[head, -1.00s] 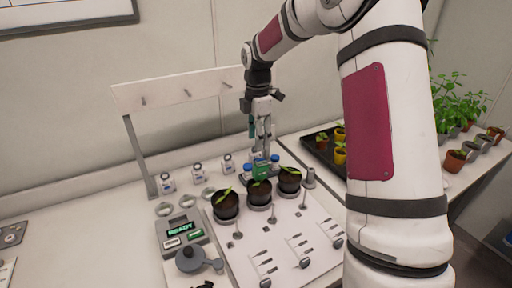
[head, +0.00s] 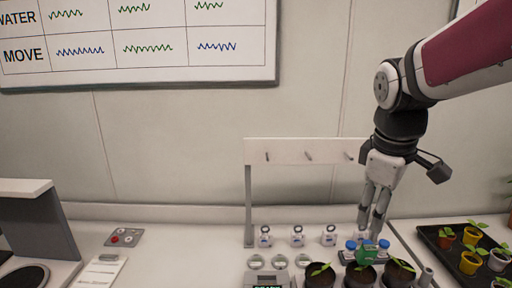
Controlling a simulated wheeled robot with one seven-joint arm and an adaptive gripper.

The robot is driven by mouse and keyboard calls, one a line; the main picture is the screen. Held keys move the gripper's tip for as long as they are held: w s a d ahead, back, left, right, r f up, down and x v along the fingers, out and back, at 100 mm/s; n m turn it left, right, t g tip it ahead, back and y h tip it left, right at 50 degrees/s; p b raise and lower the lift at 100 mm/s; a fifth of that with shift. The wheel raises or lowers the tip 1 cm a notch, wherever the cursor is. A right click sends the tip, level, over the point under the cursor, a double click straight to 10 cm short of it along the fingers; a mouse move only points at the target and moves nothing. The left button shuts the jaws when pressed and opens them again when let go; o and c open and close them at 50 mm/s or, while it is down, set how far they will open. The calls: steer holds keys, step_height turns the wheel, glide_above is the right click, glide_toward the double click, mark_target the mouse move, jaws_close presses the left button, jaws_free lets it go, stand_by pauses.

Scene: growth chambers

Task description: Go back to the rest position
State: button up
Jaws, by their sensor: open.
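My gripper (head: 374,222) points down at the right of the head view, in front of the right part of the white rack. Its fingers are apart, and it appears empty. Its tips are just above or behind a green item with blue caps (head: 366,250); I cannot tell whether they touch it. Dark pots with seedlings (head: 320,275) stand in front of that item at the bottom edge, partly cut off.
A white rack with pegs (head: 275,152) stands behind the work area. Small white devices (head: 297,236) sit beneath it. A black tray (head: 440,238) with potted seedlings is at the right. A button panel (head: 124,237) lies at the left. A whiteboard (head: 180,40) hangs above.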

steer(key=s+a+m+t+y, duration=0.1)
steer(key=s+a+m+t, duration=0.2)
steer(key=s+m, duration=0.6)
steer(key=s+a, duration=0.1)
steer(key=s, duration=0.6)
steer(key=shift+r, duration=0.2)
steer(key=shift+s, duration=0.1)
stand_by(1.0)
